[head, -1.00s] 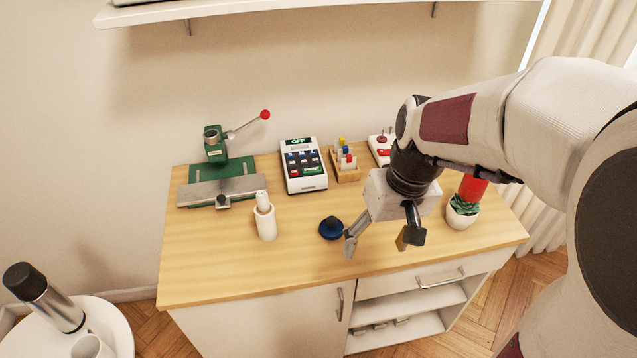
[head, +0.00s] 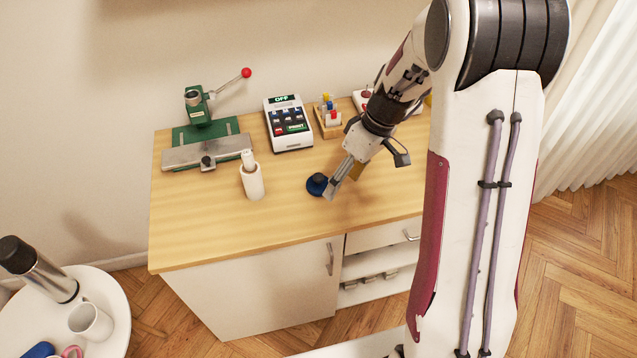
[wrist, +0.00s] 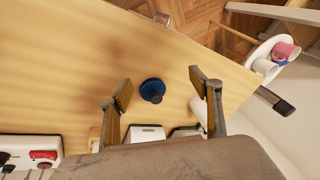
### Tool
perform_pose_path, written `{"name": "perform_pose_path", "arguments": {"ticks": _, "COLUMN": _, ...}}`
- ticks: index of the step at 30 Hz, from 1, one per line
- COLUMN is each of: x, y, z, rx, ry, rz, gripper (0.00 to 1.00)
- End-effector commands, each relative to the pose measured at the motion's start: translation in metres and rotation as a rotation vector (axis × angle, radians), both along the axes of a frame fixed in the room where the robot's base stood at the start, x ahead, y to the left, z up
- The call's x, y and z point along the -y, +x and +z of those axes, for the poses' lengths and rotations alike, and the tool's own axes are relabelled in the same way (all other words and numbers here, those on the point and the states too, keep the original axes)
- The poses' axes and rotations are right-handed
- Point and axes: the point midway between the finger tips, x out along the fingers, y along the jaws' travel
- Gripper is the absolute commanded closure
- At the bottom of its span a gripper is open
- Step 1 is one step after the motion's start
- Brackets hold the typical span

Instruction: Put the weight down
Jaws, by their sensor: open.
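The weight (head: 317,184) is a small dark blue disc with a knob on top. It stands on the wooden table top (head: 240,225), near the middle. In the wrist view the weight (wrist: 152,90) lies beyond the fingertips, in line with the gap between them. My gripper (head: 343,182) is open and empty, tilted down just right of the weight, with one finger partly in front of the weight's right side in the head view. Whether that finger touches the weight I cannot tell.
A white holder with a roll (head: 252,181) stands left of the weight. Behind are a green press with a red-knobbed lever (head: 205,138), a label device (head: 289,124) and a small wooden rack (head: 328,119). A round white side table (head: 112,325) holds a mug. The front table top is clear.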

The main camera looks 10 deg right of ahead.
Motion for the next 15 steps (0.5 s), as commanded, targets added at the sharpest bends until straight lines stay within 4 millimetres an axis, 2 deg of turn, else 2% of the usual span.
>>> {"name": "perform_pose_path", "arguments": {"ticks": 5, "x": 0.000, "y": 0.023, "z": -0.007, "rx": 0.085, "ry": 0.017, "rz": 0.142, "gripper": 0.37}}
{"name": "perform_pose_path", "arguments": {"ticks": 10, "x": -0.001, "y": 0.044, "z": 0.001, "rx": 0.193, "ry": 0.014, "rz": 0.290, "gripper": 0.37}}
{"name": "perform_pose_path", "arguments": {"ticks": 15, "x": -0.002, "y": 0.054, "z": 0.005, "rx": 0.272, "ry": 0.005, "rz": 0.428, "gripper": 0.37}}
